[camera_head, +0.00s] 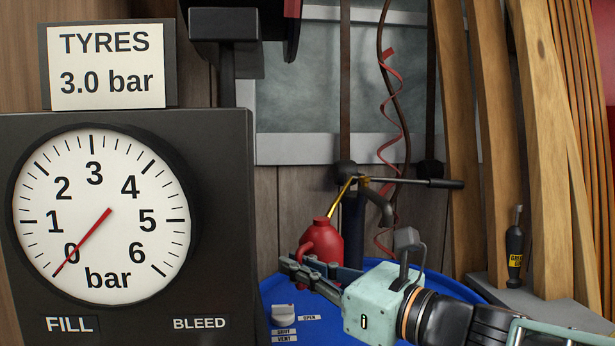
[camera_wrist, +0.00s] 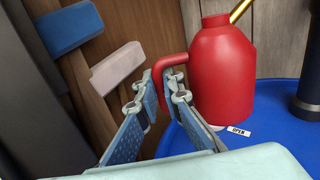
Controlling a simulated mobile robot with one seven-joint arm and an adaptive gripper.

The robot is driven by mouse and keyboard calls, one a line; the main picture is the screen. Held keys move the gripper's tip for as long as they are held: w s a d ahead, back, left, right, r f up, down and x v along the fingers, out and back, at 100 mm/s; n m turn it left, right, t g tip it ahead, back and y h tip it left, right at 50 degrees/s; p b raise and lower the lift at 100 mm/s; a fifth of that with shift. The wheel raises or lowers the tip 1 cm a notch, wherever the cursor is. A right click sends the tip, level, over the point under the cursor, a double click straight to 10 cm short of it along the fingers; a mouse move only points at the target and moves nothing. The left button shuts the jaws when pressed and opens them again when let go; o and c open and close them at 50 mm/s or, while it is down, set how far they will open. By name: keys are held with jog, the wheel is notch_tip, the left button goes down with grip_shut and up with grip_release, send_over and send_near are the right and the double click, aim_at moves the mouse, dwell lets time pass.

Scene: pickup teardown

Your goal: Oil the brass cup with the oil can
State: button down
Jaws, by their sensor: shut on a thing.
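The red oil can (camera_head: 325,240) has a brass spout (camera_head: 340,201) that slants up to the right. My gripper (camera_head: 298,265) is shut on the can's red handle, which shows between the fingers in the wrist view (camera_wrist: 165,75). The red can body (camera_wrist: 222,75) is to the right of the fingers there. A small brass piece (camera_head: 363,181), seemingly the brass cup, sits on the dark post fitting. The spout tip is just left of it; I cannot tell whether they touch. The can's base is hidden by my gripper in the head view.
A blue round top (camera_head: 380,272) lies under the can, with a pale knob (camera_head: 283,312) and an OPEN label (camera_wrist: 238,131). A gauge box (camera_head: 100,222) fills the left. Wooden slats (camera_head: 548,130) and a dark bottle (camera_head: 515,250) stand right.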

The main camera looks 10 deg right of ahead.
jog(key=shift+s+a+r, duration=0.1)
jog(key=shift+r, duration=0.1)
jog(key=shift+r+p, duration=0.65)
jog(key=shift+p, duration=0.4)
notch_tip(320, 180, up, 4)
jog(key=m+p, duration=0.1)
jog(key=p, duration=0.2)
jog(key=m+p, duration=0.1)
jog(key=p, duration=0.2)
jog(key=shift+f, duration=0.25)
jog(key=p, duration=0.1)
jog(key=r+p, duration=0.1)
jog(key=r+m+p, duration=0.1)
jog(key=shift+w+d+p, duration=0.3)
jog(key=shift+p, duration=0.05)
jog(key=shift+f, duration=0.25)
jog(key=shift+r, duration=0.15)
jog(key=shift+w+d+r+m+g+p, duration=0.2)
jog(key=shift+r+m+p, duration=0.2)
jog(key=shift+r+p, duration=0.7)
jog(key=shift+w+d+r+m+g+p, duration=0.15)
jog(key=shift+r+m+p, duration=0.25)
jog(key=shift+r+p, duration=0.7)
jog(key=shift+w+d+r+m+g+p, duration=0.15)
jog(key=shift+r+m+p, duration=0.35)
jog(key=shift+p, duration=1.05)
